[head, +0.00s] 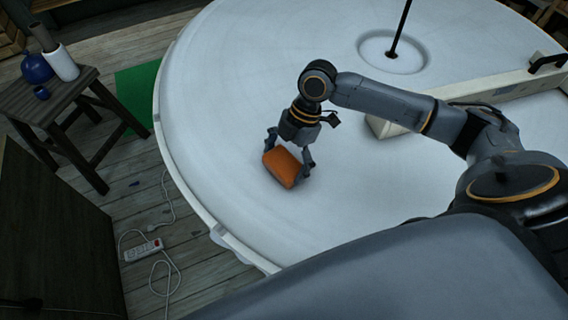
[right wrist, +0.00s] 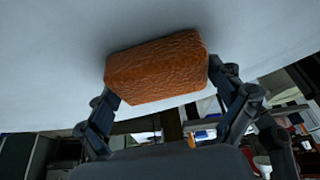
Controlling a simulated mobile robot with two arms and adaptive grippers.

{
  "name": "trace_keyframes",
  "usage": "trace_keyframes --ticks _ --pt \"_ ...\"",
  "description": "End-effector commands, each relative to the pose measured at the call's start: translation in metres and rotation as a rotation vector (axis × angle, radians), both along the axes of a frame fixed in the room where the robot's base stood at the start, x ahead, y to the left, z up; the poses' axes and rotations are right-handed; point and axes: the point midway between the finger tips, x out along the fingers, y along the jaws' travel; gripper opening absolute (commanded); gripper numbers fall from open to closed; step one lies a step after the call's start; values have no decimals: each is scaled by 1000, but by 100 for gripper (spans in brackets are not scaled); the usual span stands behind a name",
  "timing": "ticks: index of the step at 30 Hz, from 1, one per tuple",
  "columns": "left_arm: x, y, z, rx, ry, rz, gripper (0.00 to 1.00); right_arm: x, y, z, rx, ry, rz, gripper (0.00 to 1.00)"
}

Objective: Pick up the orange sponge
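The orange sponge (head: 282,168) is a rounded block at the left part of the large white round table (head: 240,80). My right gripper (head: 288,160) reaches down over it, with one finger at each of its two ends. In the right wrist view the sponge (right wrist: 157,68) sits between the fingertips of my right gripper (right wrist: 160,82), and both tips appear to touch its ends. The sponge is tilted; whether its underside touches the table I cannot tell. My left gripper is not in view.
A long white beam (head: 480,92) with a dark handle lies on the table at the right, and a thin black rod (head: 400,28) stands near the back. A dark stool (head: 50,98) with a blue vase (head: 36,68) stands off the table. The table around the sponge is clear.

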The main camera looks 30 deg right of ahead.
Motion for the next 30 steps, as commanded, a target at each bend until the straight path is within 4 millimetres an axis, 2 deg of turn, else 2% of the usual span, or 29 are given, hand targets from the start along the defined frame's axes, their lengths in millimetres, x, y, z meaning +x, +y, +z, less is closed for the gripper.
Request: trace_keyframes --ticks 13,17,20,28,30 --pt "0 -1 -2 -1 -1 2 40 0 0 3 0 -1 0 72" --pt "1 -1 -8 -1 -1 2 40 1 0 13 0 -2 0 72" --pt "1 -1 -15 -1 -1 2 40 1 0 28 1 -5 0 72" --pt "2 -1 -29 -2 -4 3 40 -18 -48 87 -5 -5 -5 72" --pt "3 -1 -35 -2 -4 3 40 -25 -65 94 -7 1 -8 72"
